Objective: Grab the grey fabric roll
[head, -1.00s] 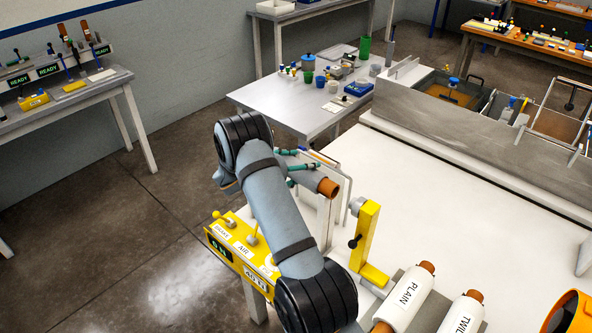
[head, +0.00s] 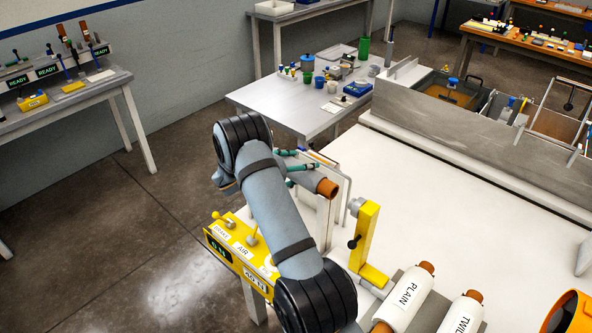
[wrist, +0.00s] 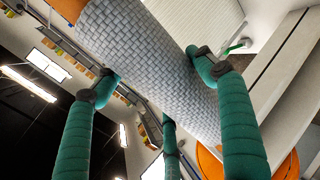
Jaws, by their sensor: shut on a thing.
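The grey fabric roll (wrist: 165,60) fills the upper middle of the wrist view, with a grey woven surface and a brown-orange core end (wrist: 68,8) at the top left. My gripper (wrist: 150,88) has green-padded fingers set around the roll, on both sides and below, and is shut on it. In the head view, the green fingers of my gripper (head: 302,166) show beside a brown core end (head: 327,187). My arm hides most of the roll there.
A yellow stand (head: 367,238) with a black knob is right of my gripper. White rolls marked PLAIN (head: 408,298) and TWILL (head: 462,314) lie at the front. A yellow control box (head: 238,250) is left of my arm. The white tabletop (head: 450,215) behind is clear.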

